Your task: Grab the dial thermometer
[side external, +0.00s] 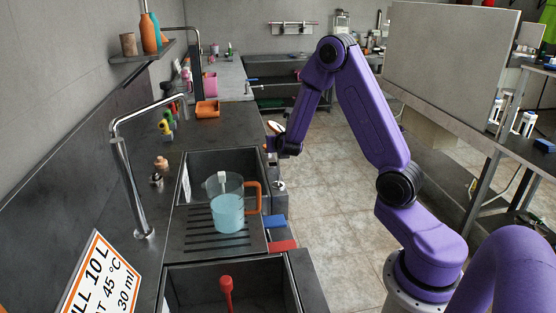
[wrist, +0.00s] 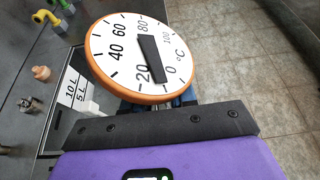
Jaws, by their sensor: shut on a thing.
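The dial thermometer (wrist: 120,62) has a round white face, an orange rim, a black pointer and a °C mark. It fills the upper middle of the wrist view, just beyond the dark edge of my gripper (wrist: 160,104). In the side external view the thermometer (side external: 275,128) is a small pale disc at the end of my arm. My gripper (side external: 271,146) is shut on it there, beside the counter's right edge. The dial face hides the stem and most of the fingers in the wrist view.
A clear jug (side external: 229,214) with blue liquid and an orange handle stands on the ribbed drainer by the sinks. A tall chrome tap (side external: 127,180) rises on the left. An orange container (side external: 207,109) sits farther back. Open tiled floor (side external: 330,200) lies right of the counter.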

